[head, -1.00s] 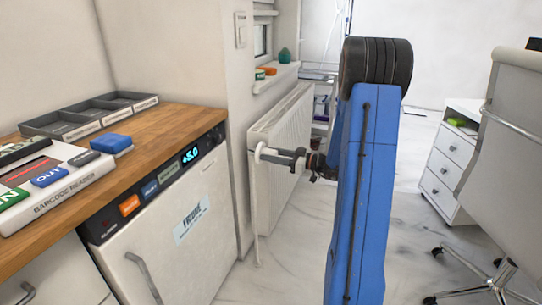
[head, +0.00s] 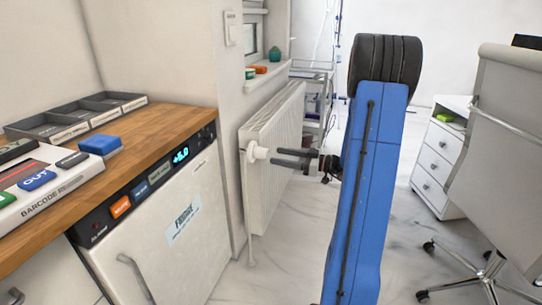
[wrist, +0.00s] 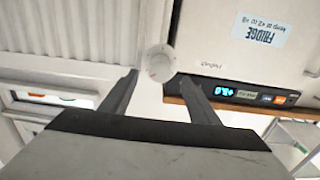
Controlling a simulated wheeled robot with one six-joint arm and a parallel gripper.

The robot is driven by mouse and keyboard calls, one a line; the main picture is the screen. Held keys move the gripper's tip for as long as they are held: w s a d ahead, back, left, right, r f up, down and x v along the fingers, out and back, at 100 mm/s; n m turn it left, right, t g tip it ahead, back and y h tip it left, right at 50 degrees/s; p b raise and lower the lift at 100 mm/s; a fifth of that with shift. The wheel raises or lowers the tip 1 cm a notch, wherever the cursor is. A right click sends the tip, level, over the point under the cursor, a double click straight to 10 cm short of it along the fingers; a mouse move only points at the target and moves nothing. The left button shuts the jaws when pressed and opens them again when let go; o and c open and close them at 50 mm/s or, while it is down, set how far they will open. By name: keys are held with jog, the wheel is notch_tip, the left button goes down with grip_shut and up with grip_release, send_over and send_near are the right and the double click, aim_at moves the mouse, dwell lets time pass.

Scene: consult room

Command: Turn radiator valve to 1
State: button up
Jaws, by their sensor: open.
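The white radiator valve (head: 257,152) sticks out from the near end of the white ribbed radiator (head: 275,140) in the head view. In the wrist view the valve's round face (wrist: 160,64) is just beyond the fingertips, roughly midway between them. Its markings are too small to read. My gripper (head: 274,158) is open and empty, with its two dark fingers pointing at the valve. The fingers also show in the wrist view (wrist: 160,82), spread apart. In the head view the fingertips are close to the valve's right side; I cannot tell whether they touch it.
A white fridge (head: 180,240) with a lit display stands left of the radiator under a wooden counter (head: 150,140). The counter carries grey trays (head: 75,122) and a barcode reader (head: 45,185). A chair (head: 505,150) and drawer unit (head: 435,160) stand right.

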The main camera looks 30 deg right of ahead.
jog(key=v, duration=0.9)
jog(key=shift+s+d, duration=0.2)
jog(key=s+a+r+g, duration=0.1)
jog(key=s+a+g, duration=0.3)
jog(key=a, duration=0.8)
jog(key=s+a+r+g, duration=0.15)
jog(key=a+g, duration=0.45)
jog(key=a, duration=0.6)
jog(key=s+a+m+g+h, duration=0.3)
jog(key=s+a+h, duration=0.1)
jog(key=s+a, duration=0.4)
jog(key=s+d+r+m+t+h, duration=0.1)
jog(key=s+m+t+h, duration=0.2)
jog(key=s+h, duration=0.4)
jog(key=s+m, duration=0.1)
jog(key=s, duration=0.3)
jog(key=shift+d+r+m+t, duration=0.25)
jog(key=shift+d+m+t, duration=0.05)
jog(key=shift+d, duration=0.05)
